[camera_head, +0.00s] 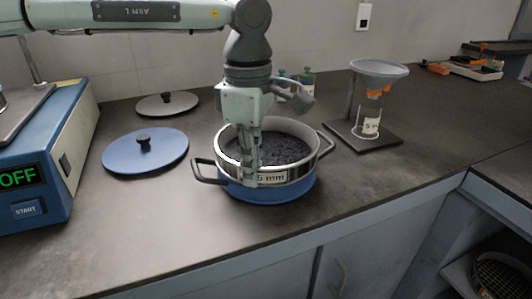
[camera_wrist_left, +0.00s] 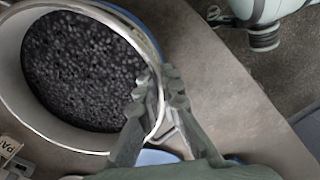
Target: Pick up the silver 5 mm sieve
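In the left wrist view the sieve (camera_wrist_left: 62,137) fills the upper left. My left gripper (camera_head: 250,178) points down at the sieve's front wall beside the label. In the wrist view its fingers (camera_wrist_left: 157,88) are on either side of the rim, close together and apparently shut on it. The fingers hide part of the wall.
A blue lid (camera_head: 165,155) and a grey lid (camera_head: 180,104) lie on the counter to the left. A blue machine (camera_head: 62,155) showing "OFF" stands at far left. A funnel stand (camera_head: 380,138) is behind right. The counter's front edge is close to the pan.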

